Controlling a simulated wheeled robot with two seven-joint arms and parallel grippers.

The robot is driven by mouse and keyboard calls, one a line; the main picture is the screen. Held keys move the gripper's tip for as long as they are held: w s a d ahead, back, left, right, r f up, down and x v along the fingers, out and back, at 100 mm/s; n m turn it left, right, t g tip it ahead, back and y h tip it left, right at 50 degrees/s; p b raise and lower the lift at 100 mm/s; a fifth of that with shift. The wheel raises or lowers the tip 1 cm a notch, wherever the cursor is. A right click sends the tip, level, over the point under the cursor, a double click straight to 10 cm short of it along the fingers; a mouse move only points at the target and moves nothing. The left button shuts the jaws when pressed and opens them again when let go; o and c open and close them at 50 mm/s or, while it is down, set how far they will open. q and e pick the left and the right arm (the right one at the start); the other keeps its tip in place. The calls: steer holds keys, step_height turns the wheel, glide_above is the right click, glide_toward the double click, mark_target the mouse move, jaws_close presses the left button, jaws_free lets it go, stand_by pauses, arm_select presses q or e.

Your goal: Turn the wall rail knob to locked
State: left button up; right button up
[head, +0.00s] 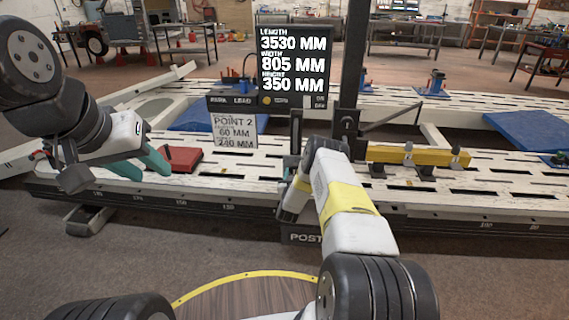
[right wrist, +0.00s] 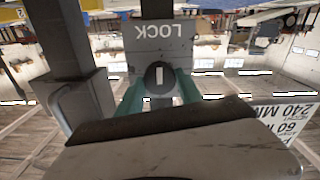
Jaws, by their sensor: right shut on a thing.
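The knob (right wrist: 159,75) is a dark round dial with a white line, in the right wrist view. In the head view my right arm covers the knob and the right gripper's fingers. My left gripper (head: 148,170) is open and empty, its teal fingers apart in front of the bench at the left.
The long white slotted frame bench (head: 245,166) runs across the view. A dark post (head: 350,75) and a measurement display (head: 294,65) stand by it. A Point 2 card (head: 234,130), red block (head: 180,159) and yellow beam (head: 400,156) are nearby.

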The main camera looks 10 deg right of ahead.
steer(key=shift+m, duration=0.3)
steer(key=m, duration=0.3)
steer(key=shift+m, duration=0.4)
steer(key=m, duration=0.4)
steer(key=shift+m, duration=0.3)
steer(key=m, duration=0.4)
steer(key=shift+f, duration=0.1)
steer(key=shift+m, duration=2.4)
steer(key=o, duration=1.4)
